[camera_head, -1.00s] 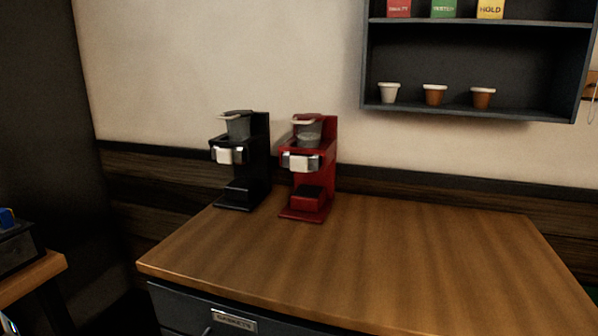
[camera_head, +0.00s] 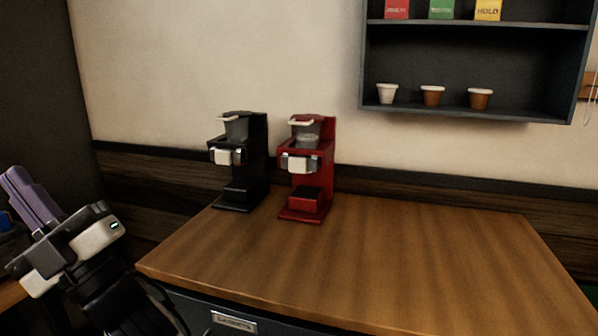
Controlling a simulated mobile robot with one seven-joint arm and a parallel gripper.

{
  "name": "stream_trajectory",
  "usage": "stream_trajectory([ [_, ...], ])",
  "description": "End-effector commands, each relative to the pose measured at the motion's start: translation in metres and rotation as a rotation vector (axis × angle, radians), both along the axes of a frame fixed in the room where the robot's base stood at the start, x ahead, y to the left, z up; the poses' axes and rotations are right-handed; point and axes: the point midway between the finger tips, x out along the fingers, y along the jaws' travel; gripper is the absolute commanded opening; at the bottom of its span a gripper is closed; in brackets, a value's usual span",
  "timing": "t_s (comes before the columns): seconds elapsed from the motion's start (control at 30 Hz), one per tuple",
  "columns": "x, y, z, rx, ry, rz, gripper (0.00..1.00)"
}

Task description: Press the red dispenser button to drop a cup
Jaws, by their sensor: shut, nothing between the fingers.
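My gripper (camera_head: 17,178) is at the lower left, with its purple fingers together and pointing up and left. It is shut and empty, left of the wooden counter and well apart from the machines. A red brewer (camera_head: 316,180) stands on the counter near the wall. A black brewer (camera_head: 248,170) stands just left of it. Each has a clear container on top and a white block on its front. I cannot make out a red dispenser button or a cup dispenser in this view.
The wooden counter (camera_head: 400,260) is clear in front and to the right. A wall shelf (camera_head: 460,60) holds a white cup (camera_head: 387,93), two brown cups (camera_head: 433,95) and red, green and yellow boxes. A labelled drawer (camera_head: 233,322) is below the counter.

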Motion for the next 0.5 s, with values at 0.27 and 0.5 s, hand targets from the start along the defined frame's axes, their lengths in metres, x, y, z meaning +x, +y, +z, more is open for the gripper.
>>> stream_trajectory([
  [0.27,0.154,-0.078,-0.034,-0.379,0.022,-0.499,0.0],
  [0.5,0.248,-0.205,-0.083,-0.75,0.084,-0.839,0.0],
])
